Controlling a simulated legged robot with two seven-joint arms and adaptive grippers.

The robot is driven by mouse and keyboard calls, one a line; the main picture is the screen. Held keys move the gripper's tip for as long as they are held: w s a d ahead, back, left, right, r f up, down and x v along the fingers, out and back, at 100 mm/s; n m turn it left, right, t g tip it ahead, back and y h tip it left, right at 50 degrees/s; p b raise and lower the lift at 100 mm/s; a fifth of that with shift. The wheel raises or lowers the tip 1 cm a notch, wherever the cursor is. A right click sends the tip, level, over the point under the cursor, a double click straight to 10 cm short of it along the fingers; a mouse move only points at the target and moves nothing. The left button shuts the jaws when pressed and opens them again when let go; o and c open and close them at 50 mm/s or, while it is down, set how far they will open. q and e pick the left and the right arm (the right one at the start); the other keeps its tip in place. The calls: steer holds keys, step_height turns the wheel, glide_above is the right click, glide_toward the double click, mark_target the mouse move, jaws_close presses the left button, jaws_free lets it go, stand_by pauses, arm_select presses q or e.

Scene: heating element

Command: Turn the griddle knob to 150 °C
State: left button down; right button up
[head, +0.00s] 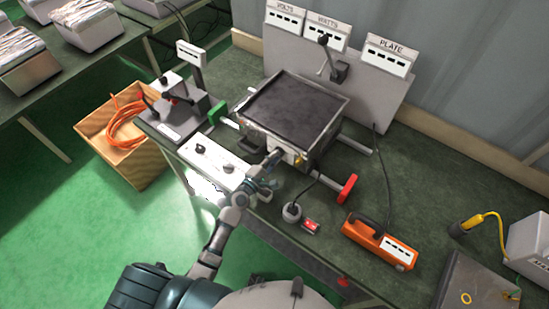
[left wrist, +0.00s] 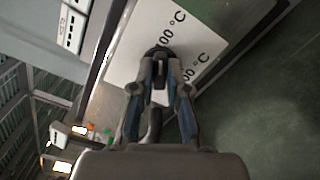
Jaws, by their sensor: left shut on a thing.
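The griddle (head: 295,108), a metal box with a dark flat plate on top, stands on the dark green bench. My left gripper (head: 275,158) reaches its front face from below. In the left wrist view, the gripper (left wrist: 160,62) is shut on the dark round knob (left wrist: 158,50) against the griddle's white dial panel (left wrist: 135,40). Partial labels ending in "00 °C" and "0 °C" show beside the knob; the fingers cover much of it. I cannot read the knob's pointer or setting. My right gripper is not in view.
A white box with knobs (head: 213,160) stands left of the griddle. A red-ended bar (head: 347,188) sticks out at its front right. An orange device (head: 380,240) lies further right. A meter panel (head: 340,75) labelled VOLTS, WATTS and PLATE stands behind. Bare bench (head: 440,180) shows at right.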

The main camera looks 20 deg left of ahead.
arm_select(q)
steer(key=shift+s+d+f+m, duration=0.1)
steer(key=shift+f+m, duration=0.2)
steer(key=shift+m, duration=0.6)
steer(key=m, duration=0.3)
steer(key=shift+f+m, duration=0.1)
steer(key=shift+m, duration=0.3)
steer(key=m, duration=0.2)
steer(key=shift+m, duration=0.3)
steer(key=shift+s+f+m+p, duration=0.15)
steer(key=shift+m+p, duration=0.1)
steer(key=shift+m, duration=0.55)
steer(key=shift+w+f+m+p, duration=0.1)
steer(key=shift+m+p, duration=0.15)
steer(key=shift+m, duration=0.55)
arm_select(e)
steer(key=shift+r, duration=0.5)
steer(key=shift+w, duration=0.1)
arm_select(q)
steer(key=c, duration=1.2)
jaws_free()
steer(key=shift+o, duration=0.2)
steer(key=shift+r, duration=0.2)
